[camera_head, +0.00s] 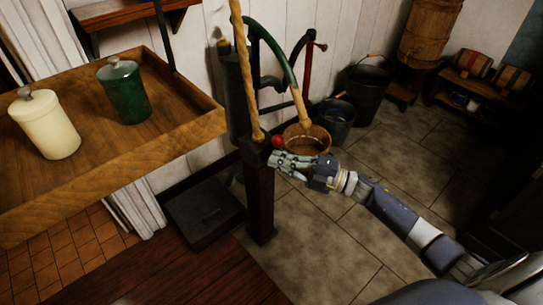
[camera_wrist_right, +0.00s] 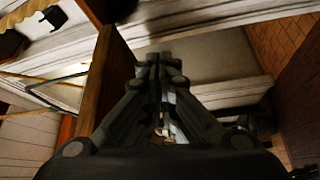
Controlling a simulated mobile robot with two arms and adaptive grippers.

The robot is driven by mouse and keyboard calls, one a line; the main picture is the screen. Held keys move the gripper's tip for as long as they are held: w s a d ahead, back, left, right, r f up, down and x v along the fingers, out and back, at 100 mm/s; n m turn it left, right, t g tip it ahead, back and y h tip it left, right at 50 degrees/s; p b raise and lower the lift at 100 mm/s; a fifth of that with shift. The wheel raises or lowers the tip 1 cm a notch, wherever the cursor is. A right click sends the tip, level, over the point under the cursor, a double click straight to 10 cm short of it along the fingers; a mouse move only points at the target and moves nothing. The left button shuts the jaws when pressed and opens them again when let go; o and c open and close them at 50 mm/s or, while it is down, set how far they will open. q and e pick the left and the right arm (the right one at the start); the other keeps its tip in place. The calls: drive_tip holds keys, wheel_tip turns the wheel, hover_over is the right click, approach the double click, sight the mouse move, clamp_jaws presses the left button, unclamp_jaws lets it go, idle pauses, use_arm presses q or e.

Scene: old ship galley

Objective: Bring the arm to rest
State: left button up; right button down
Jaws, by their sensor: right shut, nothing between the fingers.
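My right arm (camera_head: 400,217) reaches in from the lower right in the head view. My right gripper (camera_head: 275,160) is shut and empty. It points left, beside the top of a dark post (camera_head: 258,190) with a small red ball-shaped thing (camera_head: 278,141) close to the fingertips. I cannot tell whether the fingers touch the post. In the right wrist view the closed fingers (camera_wrist_right: 160,62) run up the middle with nothing between them. My left gripper is not in view.
A wooden tray-like shelf (camera_head: 178,128) holds a cream canister (camera_head: 45,125) and a green canister (camera_head: 124,92). A dark box (camera_head: 204,212) lies on the floor. Floor (camera_head: 330,235) below the arm is clear.

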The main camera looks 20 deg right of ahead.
drive_tip(key=w+v, duration=0.1)
drive_tip(key=v, duration=0.6)
wheel_tip(320, 180, down, 11)
drive_tip(key=w+d+m+t+h, duration=0.2)
drive_tip(key=m+t+h, duration=0.2)
drive_tip(key=m+h, duration=0.5)
drive_tip(key=s+f+m+g+h, duration=0.3)
drive_tip(key=s+f+m, duration=0.2)
drive_tip(key=f, duration=0.3)
drive_tip(key=s+f+m+g+h, duration=0.3)
drive_tip(key=s+f+m, duration=0.2)
drive_tip(key=f, duration=0.3)
drive_tip(key=s+a+f+m+g, duration=0.2)
drive_tip(key=s+a+f+g, duration=0.25)
drive_tip(key=s, duration=0.55)
drive_tip(key=s+a+f+m+g, duration=0.35)
drive_tip(key=s+a+f, duration=0.2)
drive_tip(key=s, duration=0.35)
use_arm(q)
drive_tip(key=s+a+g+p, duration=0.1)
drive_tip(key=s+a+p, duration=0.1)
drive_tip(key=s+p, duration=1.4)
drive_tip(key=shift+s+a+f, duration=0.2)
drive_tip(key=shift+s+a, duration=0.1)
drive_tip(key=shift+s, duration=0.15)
use_arm(e)
drive_tip(key=s+d+n+g, duration=0.1)
drive_tip(key=s+d, duration=0.3)
drive_tip(key=s, duration=1.3)
drive_tip(key=shift+f, duration=0.45)
